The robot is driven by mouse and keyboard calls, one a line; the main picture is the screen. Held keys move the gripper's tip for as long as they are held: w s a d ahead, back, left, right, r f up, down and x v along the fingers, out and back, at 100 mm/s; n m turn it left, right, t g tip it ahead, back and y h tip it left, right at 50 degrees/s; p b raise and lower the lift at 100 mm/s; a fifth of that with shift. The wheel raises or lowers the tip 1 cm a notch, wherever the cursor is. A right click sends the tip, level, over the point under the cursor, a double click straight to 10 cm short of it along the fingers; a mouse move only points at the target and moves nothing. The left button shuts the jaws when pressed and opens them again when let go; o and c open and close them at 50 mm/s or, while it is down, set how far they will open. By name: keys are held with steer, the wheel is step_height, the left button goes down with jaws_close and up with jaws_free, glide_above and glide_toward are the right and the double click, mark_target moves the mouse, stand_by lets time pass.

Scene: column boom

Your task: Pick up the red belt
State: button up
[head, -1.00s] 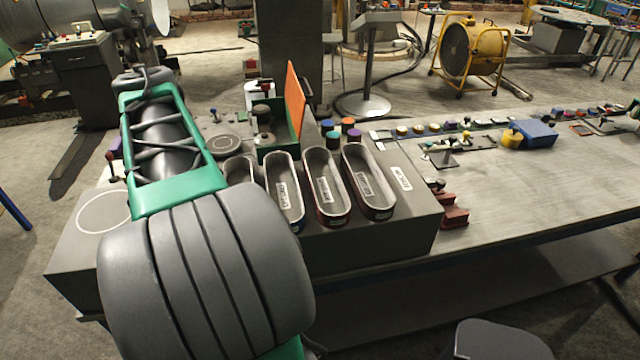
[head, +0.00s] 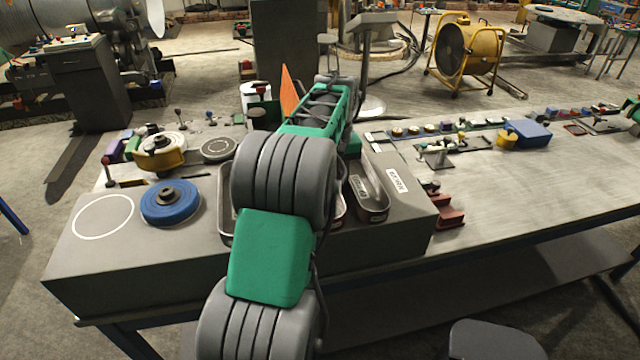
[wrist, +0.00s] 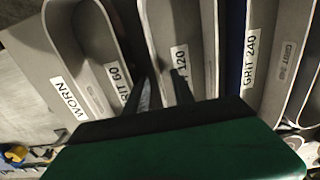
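I cannot surely pick out a red belt in either current view. Several long oval loops stand side by side on the grey box top; the rightmost one (head: 369,190) shows in the head view, and my arm covers most of the others. In the wrist view a label "GRIT 120" (wrist: 181,75) lies just ahead of my gripper (wrist: 162,88), with "GRIT 60" to its left and "GRIT 240" to its right. The two dark fingers are apart, over the pale walls between GRIT 60 and GRIT 120. Whether they touch a wall is unclear. My gripper is hidden in the head view.
A blue wheel (head: 171,202) and a yellow-rimmed disc (head: 159,152) sit left of my arm. An orange panel (head: 290,94) stands behind. Dark red blocks (head: 449,212) lie right of the grey box. The right front of the bench (head: 530,180) is clear.

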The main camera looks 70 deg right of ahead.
jaws_close()
stand_by(1.4)
